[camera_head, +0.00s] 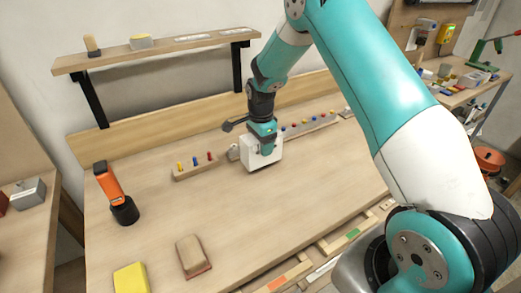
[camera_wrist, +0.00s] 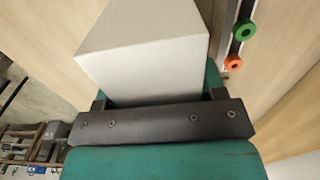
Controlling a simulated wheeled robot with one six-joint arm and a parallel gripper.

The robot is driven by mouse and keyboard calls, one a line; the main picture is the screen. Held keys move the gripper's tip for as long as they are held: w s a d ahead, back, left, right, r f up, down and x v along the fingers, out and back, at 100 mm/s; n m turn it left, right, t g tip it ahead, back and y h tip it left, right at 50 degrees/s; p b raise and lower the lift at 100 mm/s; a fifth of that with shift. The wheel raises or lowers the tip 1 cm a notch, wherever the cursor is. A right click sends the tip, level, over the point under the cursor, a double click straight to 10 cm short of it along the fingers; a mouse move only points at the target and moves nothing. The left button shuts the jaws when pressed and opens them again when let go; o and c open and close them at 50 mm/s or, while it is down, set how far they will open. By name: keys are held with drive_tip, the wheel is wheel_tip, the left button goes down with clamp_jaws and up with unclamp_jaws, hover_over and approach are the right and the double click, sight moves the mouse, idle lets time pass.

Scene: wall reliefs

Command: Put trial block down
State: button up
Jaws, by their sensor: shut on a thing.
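The trial block appears to be the white block (camera_head: 261,157) at the middle of the wooden workbench (camera_head: 230,205) in the head view. My gripper (camera_head: 265,138) is shut on it from above, with a teal finger over its near side. In the wrist view the white block (camera_wrist: 145,55) fills the top centre, held at my gripper (camera_wrist: 160,98), and its far end runs out of the picture. Its underside is hidden, so I cannot tell whether it touches the bench or hangs just above it.
A strip with coloured pegs (camera_head: 195,166) lies left of the block, and a row of coloured knobs (camera_head: 303,127) behind it. An orange-and-black tool (camera_head: 115,194) stands at the left. A tan block (camera_head: 192,256) and yellow block (camera_head: 130,278) lie in front. The bench between is clear.

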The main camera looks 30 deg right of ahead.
drive_tip(key=shift+f, duration=1.5)
drive_tip(key=shift+f, duration=0.15)
drive_tip(key=o, duration=1.1)
drive_tip(key=shift+o, duration=0.2)
